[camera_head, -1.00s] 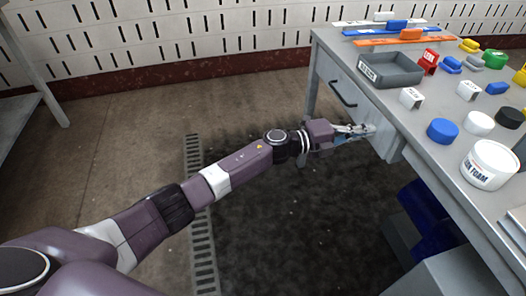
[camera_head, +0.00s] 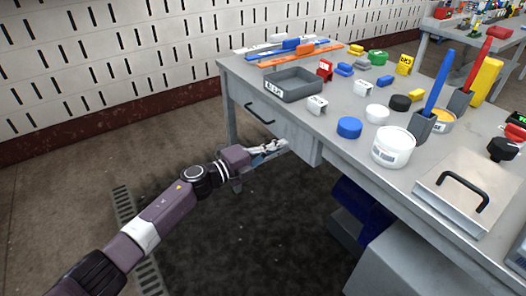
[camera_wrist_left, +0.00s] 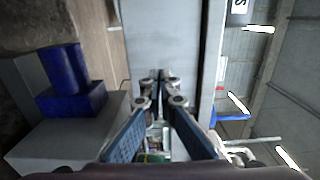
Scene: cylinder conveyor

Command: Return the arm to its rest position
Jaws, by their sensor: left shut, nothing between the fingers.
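My left arm comes in from the lower left in the head view. Its gripper (camera_head: 272,148) is beside the front of the grey workbench (camera_head: 330,118), below the level of its top and close to the drawer front. The gripper is shut and empty. In the left wrist view, its two blue-padded fingers (camera_wrist_left: 162,84) point toward a pale grey panel, and nothing shows between them. My right gripper is not in either view.
The bench top holds a grey tray (camera_head: 293,85), a blue cylinder (camera_head: 349,128), a white tub (camera_head: 393,147) and a metal case (camera_head: 478,185). The drawer handle (camera_head: 259,113) sticks out above the gripper. A blue object (camera_head: 358,212) is under the bench. The floor left of the bench is open.

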